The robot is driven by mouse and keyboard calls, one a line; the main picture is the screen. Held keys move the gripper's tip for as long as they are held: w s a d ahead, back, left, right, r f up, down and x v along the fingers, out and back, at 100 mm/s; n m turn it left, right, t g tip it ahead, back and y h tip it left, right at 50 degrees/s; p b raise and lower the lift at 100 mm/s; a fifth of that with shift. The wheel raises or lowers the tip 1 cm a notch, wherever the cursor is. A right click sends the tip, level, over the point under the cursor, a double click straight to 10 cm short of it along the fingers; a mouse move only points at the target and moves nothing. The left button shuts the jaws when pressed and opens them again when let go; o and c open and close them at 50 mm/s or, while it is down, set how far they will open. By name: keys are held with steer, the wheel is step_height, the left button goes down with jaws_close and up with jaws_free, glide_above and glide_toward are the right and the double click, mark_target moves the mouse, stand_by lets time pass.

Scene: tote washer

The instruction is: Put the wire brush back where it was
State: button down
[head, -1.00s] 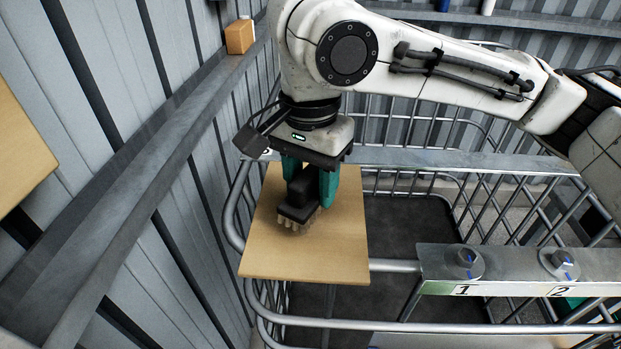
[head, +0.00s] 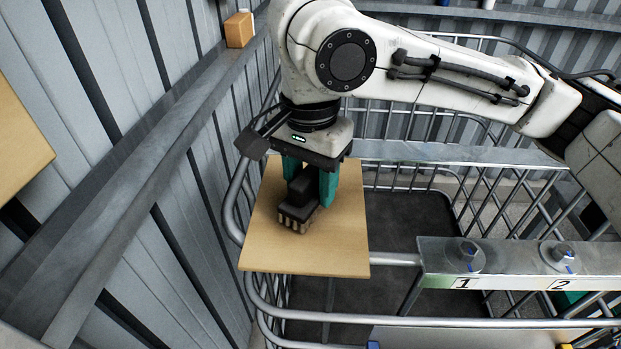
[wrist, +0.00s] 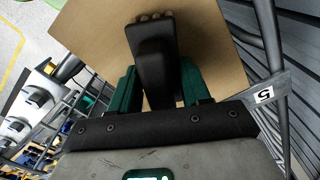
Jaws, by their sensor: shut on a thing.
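The wire brush (head: 298,208) has a black body and short tan bristles pointing down. My gripper (head: 311,182), with green fingers, is shut on the brush's black upper part. The brush is over a square tan board (head: 345,240) at the left end of the wire cage, bristles at or very near the board's surface; I cannot tell if they touch. In the wrist view the brush (wrist: 152,55) extends from between the green fingers (wrist: 158,88) over the board (wrist: 215,45).
A metal rail with knobs (head: 463,255) marked 1 and 2 lies right of the board. Tubular cage rails (head: 390,321) surround it. A corrugated wall with a ledge (head: 120,180) stands left, bearing a small orange-brown block (head: 239,31). Another tan board (head: 18,150) is at the far left.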

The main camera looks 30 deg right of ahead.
steer(key=shift+f, duration=0.15)
jaws_free()
stand_by(0.7)
stand_by(0.3)
steer(key=shift+r+p, duration=2.4)
steer(key=shift+r, duration=2.1)
